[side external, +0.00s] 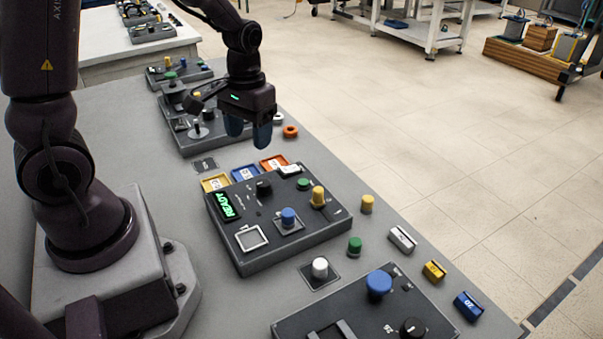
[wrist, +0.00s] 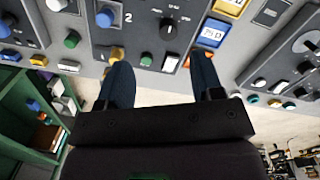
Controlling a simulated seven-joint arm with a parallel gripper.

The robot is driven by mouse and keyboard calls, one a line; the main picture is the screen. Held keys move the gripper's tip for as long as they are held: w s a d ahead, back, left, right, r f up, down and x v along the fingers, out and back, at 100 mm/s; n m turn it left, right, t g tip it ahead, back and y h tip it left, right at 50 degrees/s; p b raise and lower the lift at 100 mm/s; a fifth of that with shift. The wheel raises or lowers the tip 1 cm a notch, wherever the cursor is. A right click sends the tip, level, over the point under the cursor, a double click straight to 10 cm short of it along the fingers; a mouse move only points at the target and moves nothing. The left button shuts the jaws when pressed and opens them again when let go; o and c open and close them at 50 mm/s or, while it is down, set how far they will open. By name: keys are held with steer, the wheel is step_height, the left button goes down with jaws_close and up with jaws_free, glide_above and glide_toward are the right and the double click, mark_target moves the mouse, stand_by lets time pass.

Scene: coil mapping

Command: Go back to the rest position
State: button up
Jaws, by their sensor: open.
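My gripper (side external: 249,133) is in the air above the grey table, over the far end of the panel with the lit green READY display (side external: 229,205). Its two blue fingers are apart with nothing between them. In the wrist view my gripper (wrist: 162,90) also shows open and empty, with panels and loose parts beyond the fingertips. The control panel (side external: 330,232) carries a blue knob, a yellow knob, a black dial and a square white-framed pad.
Yellow, blue and orange trays (side external: 244,173) lie behind the panel. Green (side external: 355,246), white (side external: 320,268) and yellow cylinders stand at its right and front. Another panel (side external: 365,308) with a large blue knob is in front. Blocks (side external: 468,305) line the table's right edge.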

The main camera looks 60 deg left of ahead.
steer(key=s+d+r+m+t, duration=0.2)
steer(key=s+d+r+t, duration=0.1)
steer(key=r, duration=0.5)
steer(key=s+d+r+m+t, duration=0.3)
steer(key=s+d+r, duration=0.3)
steer(key=r, duration=0.2)
steer(key=shift+c, duration=0.3)
stand_by(0.8)
